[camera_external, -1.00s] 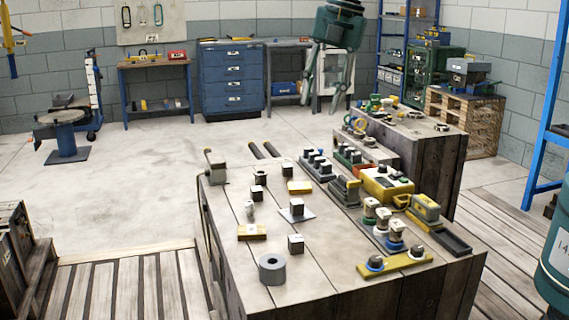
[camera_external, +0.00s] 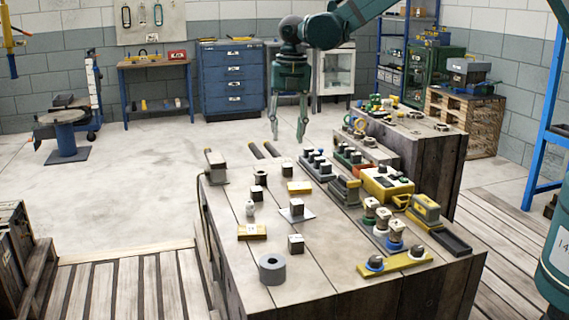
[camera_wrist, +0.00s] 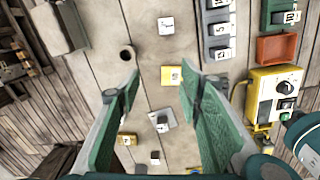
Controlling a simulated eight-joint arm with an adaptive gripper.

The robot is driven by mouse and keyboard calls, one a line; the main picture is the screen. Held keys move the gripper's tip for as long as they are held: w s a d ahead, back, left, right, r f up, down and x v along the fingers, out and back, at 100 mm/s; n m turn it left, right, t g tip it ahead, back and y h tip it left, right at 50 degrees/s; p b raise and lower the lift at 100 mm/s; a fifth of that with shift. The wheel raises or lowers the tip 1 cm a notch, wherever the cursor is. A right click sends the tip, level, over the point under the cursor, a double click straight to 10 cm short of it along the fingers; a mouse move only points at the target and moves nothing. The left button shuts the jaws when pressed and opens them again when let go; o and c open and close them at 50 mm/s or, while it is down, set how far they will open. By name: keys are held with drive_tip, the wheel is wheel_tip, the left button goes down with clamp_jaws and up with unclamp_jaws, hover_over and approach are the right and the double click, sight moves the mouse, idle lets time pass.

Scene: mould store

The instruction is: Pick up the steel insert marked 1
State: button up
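Several small dark-topped steel blocks stand on the bench, and I cannot tell for sure which is marked 1. One block stands at the far end (camera_external: 287,169) and shows a dark mark on its top in the wrist view (camera_wrist: 165,26). Another block (camera_external: 296,207) stands on a thin grey plate and is also in the wrist view (camera_wrist: 161,119). A third block (camera_external: 296,244) is nearer the front, and a fourth block (camera_external: 257,193) is on the left. My gripper (camera_external: 288,138) is open and empty, pointing down above the far end of the bench, apart from all blocks.
A yellow plate (camera_wrist: 171,76) lies between my fingers in the wrist view; another yellow plate (camera_external: 252,232) lies left. A grey ring (camera_external: 272,270) stands at the front. Racked blocks (camera_external: 318,163), a yellow control box (camera_external: 387,184) and capped posts (camera_external: 395,230) crowd the right side.

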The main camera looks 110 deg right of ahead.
drive_tip(key=n, duration=0.1)
hover_over(287, 165)
wheel_tip(287, 165, down, 6)
drive_tip(key=shift+f, duration=0.2)
drive_tip(key=shift+f, duration=0.1)
drive_tip(key=shift+f, duration=1.15)
drive_tip(key=shift+f, duration=0.15)
drive_tip(key=shift+f+b, duration=0.75)
drive_tip(key=shift+f, duration=1.75)
drive_tip(key=c, duration=1.1)
